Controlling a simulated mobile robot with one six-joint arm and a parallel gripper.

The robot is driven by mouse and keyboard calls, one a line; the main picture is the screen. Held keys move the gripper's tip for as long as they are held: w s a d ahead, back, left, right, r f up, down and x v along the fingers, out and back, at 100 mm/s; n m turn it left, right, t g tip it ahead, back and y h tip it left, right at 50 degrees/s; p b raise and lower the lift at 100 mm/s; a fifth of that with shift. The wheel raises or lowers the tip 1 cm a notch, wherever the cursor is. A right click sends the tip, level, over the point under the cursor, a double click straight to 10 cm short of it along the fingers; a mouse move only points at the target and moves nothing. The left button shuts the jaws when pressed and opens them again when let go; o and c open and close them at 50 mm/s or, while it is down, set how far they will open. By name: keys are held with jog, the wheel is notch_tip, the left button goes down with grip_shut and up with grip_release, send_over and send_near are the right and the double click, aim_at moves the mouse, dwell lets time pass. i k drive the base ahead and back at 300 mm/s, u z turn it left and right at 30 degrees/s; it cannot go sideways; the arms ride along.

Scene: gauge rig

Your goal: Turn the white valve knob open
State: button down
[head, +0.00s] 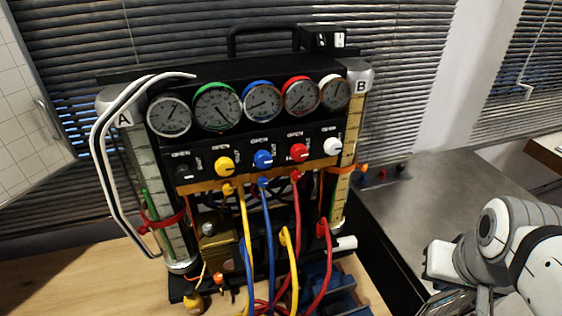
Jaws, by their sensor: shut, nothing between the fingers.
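The white valve knob (332,146) is at the right end of the row of knobs on the black gauge rig (240,68), below the white-rimmed gauge (335,93). An "OPEN" label is printed above it. How far the knob is turned is too small to tell. My gripper (440,302) is at the bottom right, low and well apart from the knob, partly cut off by the picture's lower edge. It is shut and empty.
Yellow (225,164), blue (263,159) and red (298,152) knobs sit left of the white one. Coloured hoses (268,240) hang below. Column B (352,130) stands close to the right. A grey counter (450,205) lies between rig and arm.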

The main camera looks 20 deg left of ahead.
aim_at(333, 146)
jog(key=u, duration=0.25)
jog(key=k, duration=1.05)
jog(key=u, duration=0.8)
jog(key=i, duration=0.45)
jog(key=z, duration=0.3)
jog(key=k, duration=0.85)
jog(key=z, duration=0.2)
jog(key=i, duration=0.9)
jog(key=u, duration=0.05)
